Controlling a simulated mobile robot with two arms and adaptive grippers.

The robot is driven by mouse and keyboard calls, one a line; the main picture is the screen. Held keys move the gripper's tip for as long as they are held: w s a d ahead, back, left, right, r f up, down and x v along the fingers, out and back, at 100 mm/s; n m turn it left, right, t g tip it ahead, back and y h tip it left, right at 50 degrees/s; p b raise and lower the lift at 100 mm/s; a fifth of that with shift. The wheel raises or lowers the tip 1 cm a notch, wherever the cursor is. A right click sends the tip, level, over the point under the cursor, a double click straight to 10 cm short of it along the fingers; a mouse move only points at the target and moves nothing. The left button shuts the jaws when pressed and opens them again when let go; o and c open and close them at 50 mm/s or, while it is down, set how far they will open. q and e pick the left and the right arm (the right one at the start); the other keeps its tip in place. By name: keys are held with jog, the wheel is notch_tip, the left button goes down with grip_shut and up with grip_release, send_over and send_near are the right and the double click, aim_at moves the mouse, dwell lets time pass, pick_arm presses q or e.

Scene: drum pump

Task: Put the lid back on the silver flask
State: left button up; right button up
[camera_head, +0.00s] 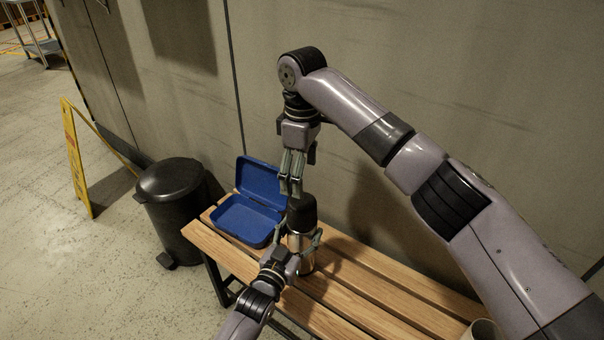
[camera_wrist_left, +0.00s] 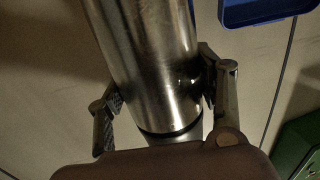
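The silver flask (camera_head: 301,255) stands upright on the wooden bench. Its metal body fills the middle of the left wrist view (camera_wrist_left: 155,65). The black lid (camera_head: 302,214) is at the top of the flask; whether it is fully seated I cannot tell. My left gripper (camera_head: 299,240) is low on the flask, one finger on each side of its body, and appears shut on it. It also shows in the left wrist view (camera_wrist_left: 161,95). My right gripper (camera_head: 291,192) points down just over the lid. Its fingers are close together and look shut; contact with the lid is unclear.
An open blue box (camera_head: 247,216) sits on the bench (camera_head: 356,277) behind and left of the flask. A black bin (camera_head: 174,205) and a yellow floor sign (camera_head: 76,160) stand left. A wall rises behind. A pale round container (camera_head: 485,331) is at the bottom right.

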pick_arm(q)
jog(key=o, duration=0.5)
jog(key=v, duration=1.2)
jog(key=shift+a, duration=0.1)
pick_arm(e)
jog(key=shift+s, duration=0.1)
